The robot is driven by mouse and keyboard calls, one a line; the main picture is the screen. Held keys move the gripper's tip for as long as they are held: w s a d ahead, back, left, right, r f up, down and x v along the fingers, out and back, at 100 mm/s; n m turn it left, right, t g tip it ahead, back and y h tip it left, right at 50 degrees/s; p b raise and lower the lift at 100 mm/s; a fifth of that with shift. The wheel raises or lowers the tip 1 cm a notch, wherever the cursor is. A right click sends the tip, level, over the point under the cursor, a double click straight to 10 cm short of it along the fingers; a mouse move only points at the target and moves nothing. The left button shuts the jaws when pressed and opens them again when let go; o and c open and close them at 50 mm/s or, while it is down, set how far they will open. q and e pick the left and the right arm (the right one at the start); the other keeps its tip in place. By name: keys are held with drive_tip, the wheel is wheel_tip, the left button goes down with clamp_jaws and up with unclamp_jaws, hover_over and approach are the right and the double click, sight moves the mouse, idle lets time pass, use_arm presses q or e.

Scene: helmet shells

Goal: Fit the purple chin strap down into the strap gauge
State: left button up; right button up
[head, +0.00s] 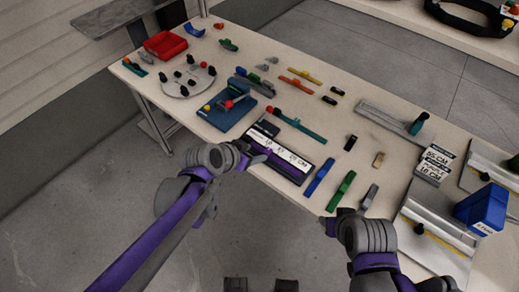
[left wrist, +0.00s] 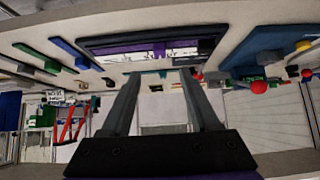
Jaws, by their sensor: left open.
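The strap gauge (head: 292,156) is a long dark tray with a white printed label, near the front edge of the table. The purple chin strap (head: 286,170) shows as a purple strip along the gauge's near side. In the left wrist view the purple strap (left wrist: 125,48) lies lengthwise within the dark frame of the gauge (left wrist: 205,46); I cannot tell whether it is fully seated. My left gripper (head: 258,156) is at the gauge's near left end, and in the left wrist view its fingers (left wrist: 160,82) are apart and empty. My right gripper (head: 334,222) is at the table's front edge; its fingers are unclear.
Blue (head: 319,176), green (head: 341,191) and grey (head: 369,196) bars lie right of the gauge. A blue fixture (head: 226,112) and a teal bar (head: 300,126) lie behind it. A blue bin (head: 481,208) stands far right. Bare tabletop shows between the small parts.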

use_arm(q)
drive_tip(key=shift+v, duration=0.9)
drive_tip(key=s+a+n+g+y+p, duration=0.1)
drive_tip(key=s+a+n+y+p, duration=0.2)
drive_tip(key=s+a, duration=1)
drive_tip(key=s+n+y, duration=0.2)
drive_tip(key=s+n, duration=0.1)
drive_tip(key=n, duration=0.1)
drive_tip(key=shift+r+g, duration=0.25)
drive_tip(key=shift+g, duration=0.15)
drive_tip(key=shift+a, duration=0.1)
